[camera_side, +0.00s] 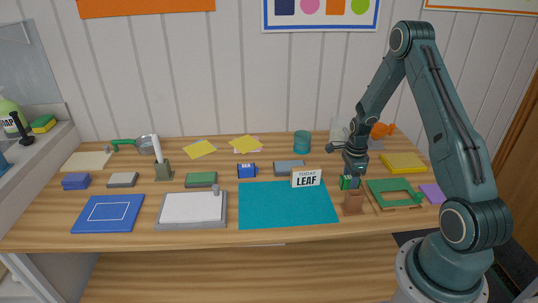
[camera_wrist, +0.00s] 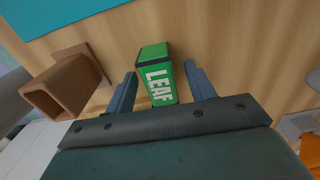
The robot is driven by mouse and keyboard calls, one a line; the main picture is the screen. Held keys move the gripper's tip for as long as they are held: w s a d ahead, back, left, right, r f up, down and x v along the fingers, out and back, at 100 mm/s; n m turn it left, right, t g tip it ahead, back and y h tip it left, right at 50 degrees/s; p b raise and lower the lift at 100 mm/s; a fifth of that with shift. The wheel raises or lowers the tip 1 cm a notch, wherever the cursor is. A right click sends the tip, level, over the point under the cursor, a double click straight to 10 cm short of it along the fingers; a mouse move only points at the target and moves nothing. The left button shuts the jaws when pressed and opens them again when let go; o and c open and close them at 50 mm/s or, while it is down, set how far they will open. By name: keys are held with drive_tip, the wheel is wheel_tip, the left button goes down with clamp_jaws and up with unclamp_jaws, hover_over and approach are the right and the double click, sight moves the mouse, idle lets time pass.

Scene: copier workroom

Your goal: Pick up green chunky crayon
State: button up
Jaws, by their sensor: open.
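The green chunky crayon (camera_wrist: 157,70) is a short green block with the word LEAF in white. It stands on the wooden table; in the side view it shows small and partly hidden (camera_side: 349,183) under my gripper (camera_side: 354,172). In the wrist view my gripper (camera_wrist: 160,84) is open, with one finger to the left of the crayon and one to the right. A gap shows on each side, and the jaws hold nothing. I cannot tell exactly how far down the fingers reach.
A brown open holder (camera_side: 353,203) stands close to the crayon and also shows in the wrist view (camera_wrist: 64,88). A blue SEA block (camera_side: 247,171) stands further left.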

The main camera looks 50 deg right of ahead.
sight(350, 177)
drive_tip(key=shift+c, duration=0.2)
drive_tip(key=c, duration=1)
drive_tip(key=shift+r, duration=0.1)
wheel_tip(350, 177, up, 20)
drive_tip(key=shift+f, duration=0.1)
idle(0.3)
idle(0.4)
drive_tip(key=shift+o, duration=0.4)
